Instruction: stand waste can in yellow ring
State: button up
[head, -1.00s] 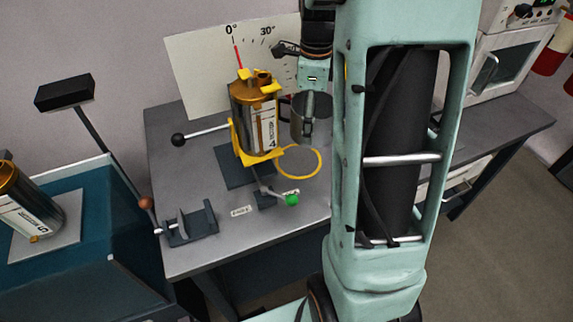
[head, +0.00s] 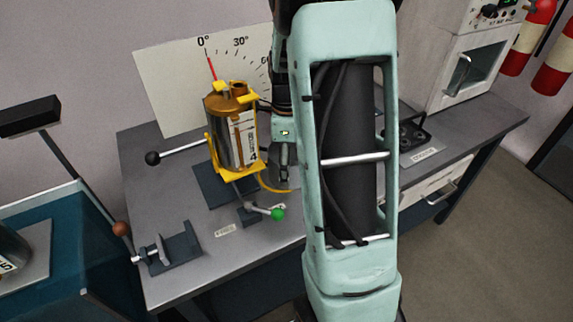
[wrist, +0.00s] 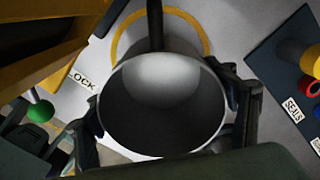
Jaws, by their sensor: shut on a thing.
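The waste can is a grey metal cup with a dark inside; I look down into its open mouth in the wrist view (wrist: 160,108). My gripper (wrist: 166,118) is shut on the can, with a finger on each side of it. In the head view the can (head: 284,178) is mostly hidden behind my arm and looks upright. The yellow ring (head: 268,188) lies flat on the bench; its arc also shows past the can in the wrist view (wrist: 120,38). The can overlaps the ring in both views. Its base is hidden, so I cannot tell whether it touches the bench.
A yellow-framed canister (head: 232,130) stands close left of the can on a tilting mount. A green-knobbed lever (head: 277,214) is in front of the ring. A dark plate (wrist: 290,75) with coloured parts lies to the right in the wrist view. The dial board (head: 195,85) stands behind.

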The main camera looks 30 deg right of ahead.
jog(key=shift+f, duration=0.15)
jog(key=o, duration=1.2)
jog(key=shift+o, duration=0.2)
notch_tip(320, 180, up, 12)
jog(key=p, duration=0.2)
jog(key=shift+r, duration=0.25)
